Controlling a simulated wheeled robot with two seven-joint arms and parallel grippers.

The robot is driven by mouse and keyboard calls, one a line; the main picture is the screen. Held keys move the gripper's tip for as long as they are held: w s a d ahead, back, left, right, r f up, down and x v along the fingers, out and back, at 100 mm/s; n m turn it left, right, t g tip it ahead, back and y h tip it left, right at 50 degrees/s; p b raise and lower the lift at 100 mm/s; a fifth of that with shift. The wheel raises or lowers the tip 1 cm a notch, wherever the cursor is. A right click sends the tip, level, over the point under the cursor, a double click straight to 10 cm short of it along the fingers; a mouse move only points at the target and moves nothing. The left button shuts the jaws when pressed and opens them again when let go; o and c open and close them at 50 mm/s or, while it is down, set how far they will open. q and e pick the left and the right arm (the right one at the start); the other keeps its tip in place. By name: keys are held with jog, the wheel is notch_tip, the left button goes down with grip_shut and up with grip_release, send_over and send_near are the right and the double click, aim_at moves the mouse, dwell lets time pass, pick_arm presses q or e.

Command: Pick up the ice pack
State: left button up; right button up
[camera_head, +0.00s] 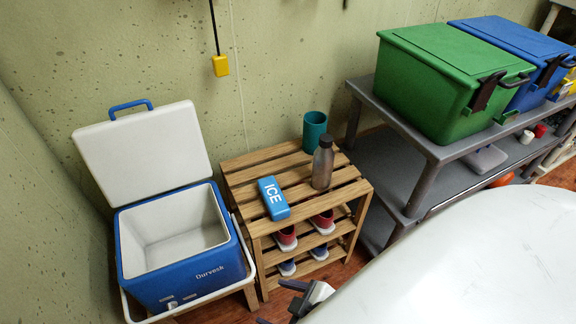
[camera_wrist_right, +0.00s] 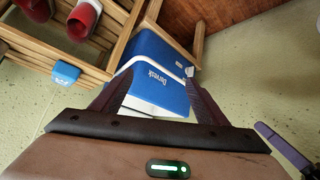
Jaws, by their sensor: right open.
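The ice pack (camera_head: 273,198) is a blue block with white "ICE" lettering, lying on the top slats of a wooden rack (camera_head: 247,176). In the right wrist view, the ice pack (camera_wrist_right: 66,73) shows small at the left, by the rack's slats. My right gripper (camera_head: 281,302) is at the bottom of the head view, in front of and below the rack top, apart from the ice pack. In the wrist view, the right gripper (camera_wrist_right: 158,82) has its fingers spread with nothing held; the cooler shows beyond them. My left gripper is not in view.
A grey-brown bottle (camera_head: 322,163) and a teal cup (camera_head: 314,131) stand on the rack near the ice pack. Shoes (camera_head: 322,222) fill the lower shelves. An open blue cooler (camera_head: 190,277) stands left. Green (camera_head: 440,85) and blue (camera_head: 512,52) bins sit on a grey shelf at right.

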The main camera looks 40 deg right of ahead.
jog(key=w+d+f+n+t+h+b, duration=0.1)
jog(key=w+d+f+n+b, duration=0.2)
jog(key=n, duration=0.4)
jog(key=n+t+h+b, duration=0.3)
jog(key=n+h+b, duration=0.3)
jog(key=n, duration=1.4)
send_near(274, 196)
jog(key=shift+w+d+f+n+y+b, duration=0.15)
jog(key=shift+w+d+f+b, duration=0.25)
jog(key=shift+w, duration=0.2)
jog(key=shift+w+d+f+n+y+b, duration=0.15)
jog(key=shift+w+d+f+b, duration=0.2)
jog(key=shift+w+f+b, duration=0.25)
jog(key=shift+w+d, duration=0.15)
jog(key=shift+w, duration=0.4)
jog(key=b+x, duration=0.2)
jog(key=x, duration=0.2)
jog(key=shift+w, duration=0.45)
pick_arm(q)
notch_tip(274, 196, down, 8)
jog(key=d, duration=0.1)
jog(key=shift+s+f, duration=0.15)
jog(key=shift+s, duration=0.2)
